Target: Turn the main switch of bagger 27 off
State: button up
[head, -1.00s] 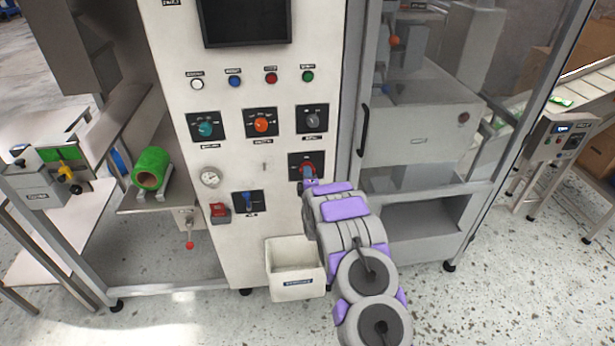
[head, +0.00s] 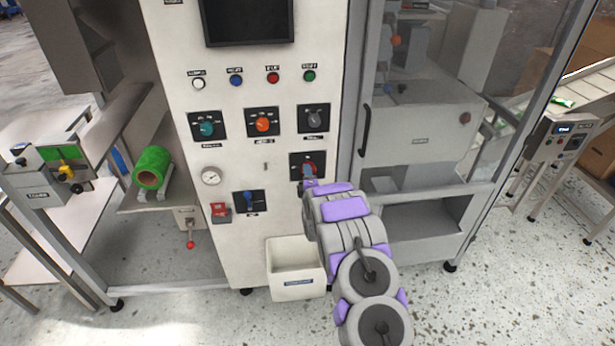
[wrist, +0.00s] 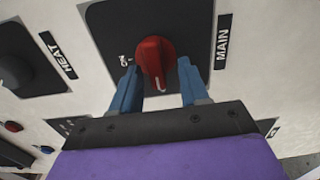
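The main switch is a red rotary knob (wrist: 155,62) on a black plate labelled MAIN, in the wrist view. Its pale pointer mark faces the lower edge of the picture, and an ON mark shows at its left; other position marks are hidden. In the head view the red knob (head: 309,168) is partly covered by my arm. My gripper (wrist: 160,85) has its two blue fingers apart, one at each lower side of the knob. I see a gap between the right finger and the knob; whether the left finger touches it is unclear.
A HEAT knob (wrist: 18,70) lies left of the main switch. The panel also holds a blue-handled switch (head: 249,202), a teal knob (head: 207,129), an orange knob (head: 262,124) and a grey knob (head: 315,118). A white bin (head: 296,270) hangs below.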

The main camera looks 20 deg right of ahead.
jog(key=shift+d, duration=0.1)
jog(key=p+v, duration=0.2)
jog(key=v, duration=1.5)
jog(key=shift+s, duration=0.2)
jog(key=shift+r, duration=0.1)
